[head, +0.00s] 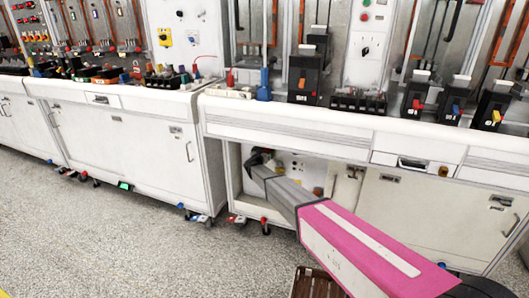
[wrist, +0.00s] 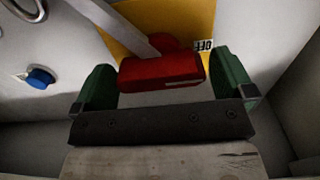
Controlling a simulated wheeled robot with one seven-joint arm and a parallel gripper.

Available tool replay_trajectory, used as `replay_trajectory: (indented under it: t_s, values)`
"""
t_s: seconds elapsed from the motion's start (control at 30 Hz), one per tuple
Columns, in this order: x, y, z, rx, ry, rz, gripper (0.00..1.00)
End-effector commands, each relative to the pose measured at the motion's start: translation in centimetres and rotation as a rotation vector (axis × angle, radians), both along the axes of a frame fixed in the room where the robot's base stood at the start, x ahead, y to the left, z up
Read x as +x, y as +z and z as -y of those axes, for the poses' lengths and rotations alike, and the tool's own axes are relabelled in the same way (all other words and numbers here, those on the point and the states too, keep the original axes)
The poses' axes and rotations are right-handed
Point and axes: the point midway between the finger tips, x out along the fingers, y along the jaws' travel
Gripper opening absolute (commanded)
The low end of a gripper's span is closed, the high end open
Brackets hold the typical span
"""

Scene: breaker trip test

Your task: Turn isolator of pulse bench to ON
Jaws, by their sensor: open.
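The isolator's red handle (wrist: 161,69) lies crosswise in the middle of the wrist view, in front of a yellow plate (wrist: 185,16). An OFF label (wrist: 204,45) shows just right of the handle's upper edge. My gripper (wrist: 164,86) is open, with one green fingertip to the left of the red handle and one to the right. I cannot tell whether either fingertip touches it. In the head view my gripper (head: 259,158) reaches into an open compartment under the bench (head: 290,118). The isolator is not clearly seen there.
A blue push button (wrist: 41,77) sits on the panel left of the handle. Side walls stand close on both sides in the wrist view. A closed white cabinet (head: 130,150) is left of the compartment. Breakers (head: 304,78) stand on the bench top.

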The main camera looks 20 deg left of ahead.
Motion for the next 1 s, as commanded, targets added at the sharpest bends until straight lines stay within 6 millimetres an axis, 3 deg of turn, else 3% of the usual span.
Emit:
replay_trajectory:
  t_s: [0.33, 0.37, 0.47, 1.0]
  values:
    - [0.74, 0.02, 0.05, 0.000, 0.001, 0.000, 1.00]
    - [0.73, 0.03, 0.05, 0.000, 0.001, 0.000, 0.94]
    - [0.73, 0.03, 0.05, 0.000, 0.001, 0.000, 0.61]
    - [0.71, 0.03, 0.05, 0.120, 0.001, 0.010, 0.61]
